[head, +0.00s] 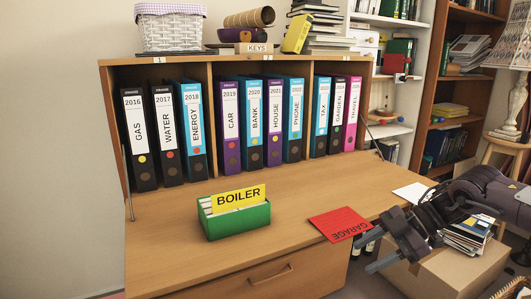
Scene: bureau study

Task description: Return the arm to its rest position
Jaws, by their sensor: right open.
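My right gripper (387,246) comes in from the right, open and empty, just off the right front edge of the bureau's desk surface (300,191). A red card marked GARAGE (340,223) lies flat near that edge, close to the left of the gripper and apart from it. A green box (238,222) of cards, with a yellow BOILER card (239,199) standing up in it, sits on the desk. My left gripper is not in view.
Upright binders (228,127) fill the bureau's compartments. A basket (170,28) and stacked books stand on top. A cardboard box (440,272) stands below my right arm. White paper (410,192) lies at the desk's right edge. The desk's left part is clear.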

